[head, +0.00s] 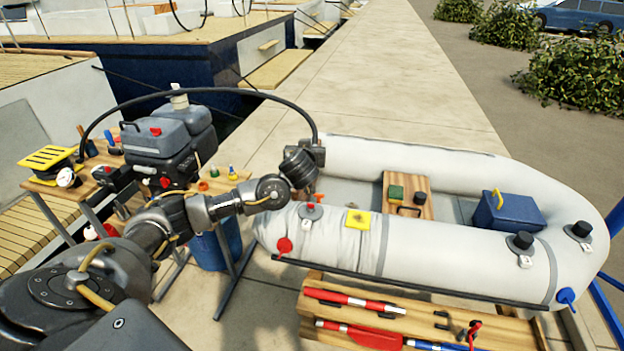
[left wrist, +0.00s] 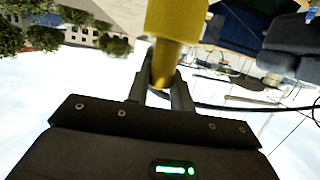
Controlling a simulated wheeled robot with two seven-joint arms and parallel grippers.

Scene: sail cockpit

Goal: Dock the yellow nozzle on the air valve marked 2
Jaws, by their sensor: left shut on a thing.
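My left gripper (head: 308,188) is above the left end of the grey inflatable boat (head: 400,245), over the air valve (head: 311,211) there. In the left wrist view its two fingers (left wrist: 160,88) are shut on the yellow nozzle (left wrist: 176,25). In the head view the gripper hides the nozzle, so I cannot tell whether it touches the valve. Two more air valves with black caps (head: 520,241) (head: 581,230) stand on the tube at the right. Small white tags (head: 525,262) sit by the valves; their numbers are too small to read. My right gripper is not in view.
A black hose (head: 215,90) arches from the pump table to my gripper. A yellow patch (head: 357,220) and a red cap (head: 284,246) are on the tube near the gripper. A blue box (head: 507,212) sits in the boat. A wooden tool bench (head: 420,325) stands in front.

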